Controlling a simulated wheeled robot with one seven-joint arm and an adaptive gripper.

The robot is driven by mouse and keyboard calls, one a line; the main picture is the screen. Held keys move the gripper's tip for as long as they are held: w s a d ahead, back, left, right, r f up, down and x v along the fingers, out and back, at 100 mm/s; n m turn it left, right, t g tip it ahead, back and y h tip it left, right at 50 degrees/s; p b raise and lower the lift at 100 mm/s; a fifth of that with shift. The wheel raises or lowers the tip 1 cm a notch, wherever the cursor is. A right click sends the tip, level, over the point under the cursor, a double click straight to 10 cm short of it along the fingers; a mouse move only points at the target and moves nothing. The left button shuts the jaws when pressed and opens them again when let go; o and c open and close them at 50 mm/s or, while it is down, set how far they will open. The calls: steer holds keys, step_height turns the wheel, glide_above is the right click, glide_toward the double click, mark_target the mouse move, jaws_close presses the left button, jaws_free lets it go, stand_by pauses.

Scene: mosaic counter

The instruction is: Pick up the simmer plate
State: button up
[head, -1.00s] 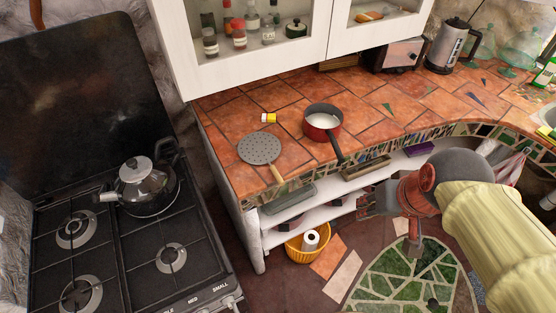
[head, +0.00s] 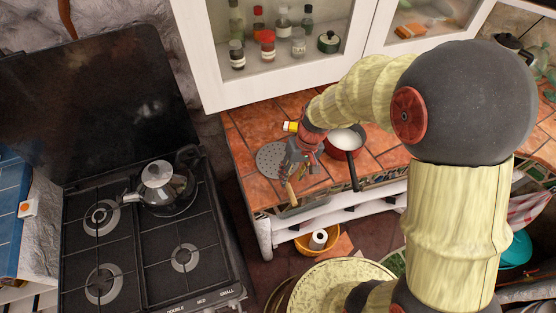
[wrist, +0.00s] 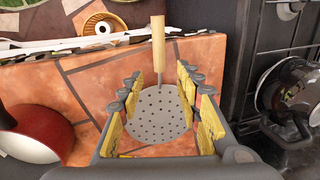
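The simmer plate is a grey perforated disc (head: 270,158) with a wooden handle, lying flat on the tiled counter near its left end. In the wrist view the disc (wrist: 160,116) lies between and beyond my open fingers, with the handle (wrist: 158,45) pointing away toward the counter's front edge. My gripper (head: 292,172) hangs over the plate in the head view and hides part of it. Its two fingers (wrist: 158,90) are spread apart in the wrist view, with nothing held between them. I cannot tell the exact height above the plate.
A red saucepan (head: 345,142) stands close right of the plate. A small yellow-labelled item (head: 291,127) lies behind it. The stove with a kettle (head: 160,185) is to the left, across a gap. The white wall cabinet (head: 290,85) hangs above the counter's back.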

mark_target(289, 183)
steer(key=f, duration=0.3)
steer(key=a+f+b, duration=0.1)
steer(key=f, duration=0.1)
steer(key=shift+s, duration=0.1)
jaws_close()
stand_by(0.4)
